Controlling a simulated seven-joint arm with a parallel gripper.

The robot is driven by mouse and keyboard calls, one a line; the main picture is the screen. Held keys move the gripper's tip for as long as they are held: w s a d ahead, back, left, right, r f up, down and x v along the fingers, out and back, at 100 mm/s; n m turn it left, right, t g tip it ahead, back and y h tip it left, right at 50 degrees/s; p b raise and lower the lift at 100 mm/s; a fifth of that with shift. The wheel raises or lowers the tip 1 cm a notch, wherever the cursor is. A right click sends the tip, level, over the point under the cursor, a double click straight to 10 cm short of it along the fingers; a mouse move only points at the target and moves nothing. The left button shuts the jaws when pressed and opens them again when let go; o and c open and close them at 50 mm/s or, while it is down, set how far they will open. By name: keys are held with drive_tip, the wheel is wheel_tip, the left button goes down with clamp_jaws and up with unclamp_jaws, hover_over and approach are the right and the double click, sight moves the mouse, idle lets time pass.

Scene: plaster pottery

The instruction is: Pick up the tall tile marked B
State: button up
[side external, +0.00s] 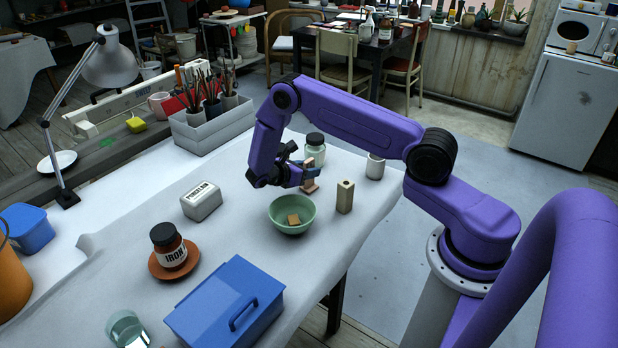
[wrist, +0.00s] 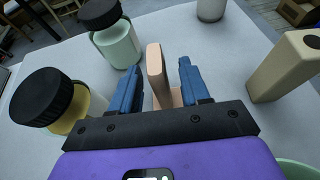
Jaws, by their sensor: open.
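A tall, thin pinkish tile (wrist: 155,65) stands upright between the blue fingers of my gripper (wrist: 158,84) in the wrist view. A gap shows between the tile and the right finger; the left finger is close beside it, and I cannot tell if they touch. In the side view my gripper (side external: 308,170) is open and low over the table, with part of the pink tile (side external: 309,187) showing below the fingers. No letter B can be read on it.
A beige block with a hole (side external: 345,197) and a green bowl (side external: 292,226) holding a small tan piece stand close by. A black-lidded pale green jar (wrist: 117,42) and a yellow-filled jar (wrist: 78,108) stand left in the wrist view. A pale cup (side external: 375,167) stands farther right.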

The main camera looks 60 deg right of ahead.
drive_tip(key=shift+d+f, duration=0.2)
drive_tip(key=shift+d, duration=0.35)
clamp_jaws()
drive_tip(key=shift+r, duration=0.1)
